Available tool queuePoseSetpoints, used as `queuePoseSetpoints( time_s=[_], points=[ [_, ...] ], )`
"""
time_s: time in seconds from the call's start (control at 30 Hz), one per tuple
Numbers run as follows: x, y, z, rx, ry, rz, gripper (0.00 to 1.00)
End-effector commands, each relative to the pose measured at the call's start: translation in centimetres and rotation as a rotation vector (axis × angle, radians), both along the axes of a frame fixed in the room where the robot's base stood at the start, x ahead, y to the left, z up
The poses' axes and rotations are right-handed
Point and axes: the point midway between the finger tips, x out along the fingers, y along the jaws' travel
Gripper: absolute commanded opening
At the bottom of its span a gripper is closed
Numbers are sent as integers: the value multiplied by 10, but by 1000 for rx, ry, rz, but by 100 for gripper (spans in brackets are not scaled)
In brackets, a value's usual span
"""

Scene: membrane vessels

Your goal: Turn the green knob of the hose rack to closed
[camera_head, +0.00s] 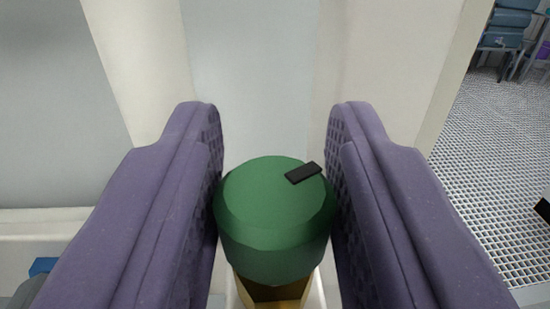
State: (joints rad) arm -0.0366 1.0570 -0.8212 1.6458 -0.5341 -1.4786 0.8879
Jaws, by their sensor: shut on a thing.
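The green knob (268,222) is a faceted round cap in the lower middle of the head camera view. A black mark (304,173) lies on its top, toward the right and slightly to the back. A brass-coloured stem (272,292) shows below the knob. My gripper (274,190) has its two purple padded fingers on the left and right sides of the knob, shut on it. The rest of the hose rack is mostly hidden or out of view.
Pale wall panels (245,75) stand behind the knob. A white ledge (45,224) runs at the left, with a small blue thing (42,266) below it. A grating floor (490,150) lies at the right, with blue-grey chairs (508,28) far off.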

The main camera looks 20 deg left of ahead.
Motion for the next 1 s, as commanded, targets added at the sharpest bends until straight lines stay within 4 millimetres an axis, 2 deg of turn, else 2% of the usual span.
queuePoseSetpoints(
  time_s=[0.27, 0.7, 1.0],
  points=[
    [0, 1, 2, 4, -1, -123, 6],
    [0, 1, -3, 2, 0, -453, 6],
    [0, 0, -2, 1, 1, -599, 6]
  ],
)
